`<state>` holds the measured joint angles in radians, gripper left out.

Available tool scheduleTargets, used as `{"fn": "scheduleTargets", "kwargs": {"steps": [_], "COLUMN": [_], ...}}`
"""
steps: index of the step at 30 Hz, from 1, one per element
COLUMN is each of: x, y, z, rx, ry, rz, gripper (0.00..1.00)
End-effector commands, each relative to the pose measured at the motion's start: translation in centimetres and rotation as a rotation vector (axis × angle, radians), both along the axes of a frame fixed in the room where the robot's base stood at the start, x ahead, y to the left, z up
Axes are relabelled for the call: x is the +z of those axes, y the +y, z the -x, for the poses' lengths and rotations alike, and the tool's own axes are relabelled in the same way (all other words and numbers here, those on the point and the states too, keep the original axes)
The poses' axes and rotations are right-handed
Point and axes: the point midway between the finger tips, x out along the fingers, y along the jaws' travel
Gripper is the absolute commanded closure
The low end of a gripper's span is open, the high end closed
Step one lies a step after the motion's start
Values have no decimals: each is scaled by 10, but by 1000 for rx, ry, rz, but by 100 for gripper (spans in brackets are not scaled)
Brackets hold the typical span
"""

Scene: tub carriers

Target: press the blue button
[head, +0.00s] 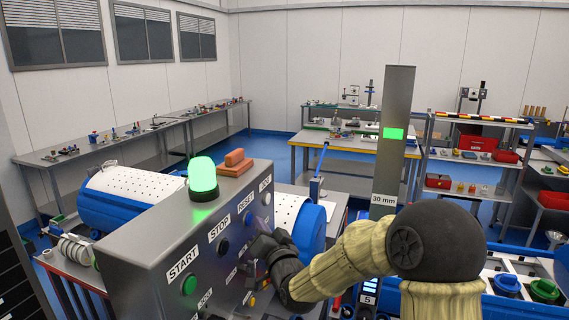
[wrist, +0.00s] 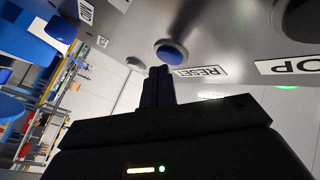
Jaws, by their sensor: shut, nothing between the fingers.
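The blue button (head: 247,217) is a small round button below the RESET label on the sloping face of the grey control box (head: 130,240). In the wrist view the blue button (wrist: 172,50) shows large, in a pale ring, just above the fingertips. My gripper (head: 256,248) is in front of the panel, below and close to the button in the head view. In the wrist view my gripper (wrist: 158,70) is shut with its fingers together and empty. Whether the fingertips touch the button cannot be told.
The green START button (head: 189,284), the dark STOP button (head: 223,247) and a white button (head: 266,198) share the panel. A lit green lamp (head: 203,179) and an orange object (head: 234,163) sit on top of the box. A grey post (head: 394,130) stands to the right.

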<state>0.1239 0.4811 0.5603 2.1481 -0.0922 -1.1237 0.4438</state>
Motion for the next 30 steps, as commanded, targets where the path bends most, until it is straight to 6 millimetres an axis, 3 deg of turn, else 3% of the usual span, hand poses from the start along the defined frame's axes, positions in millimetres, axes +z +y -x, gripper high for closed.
{"fn": "scheduleTargets", "kwargs": {"steps": [22,30], "x": [0,0], "y": [-51,-57], "z": [18,21], "rx": [-4,-1], "ry": [-2,1], "rz": [1,0], "gripper": [100,100]}}
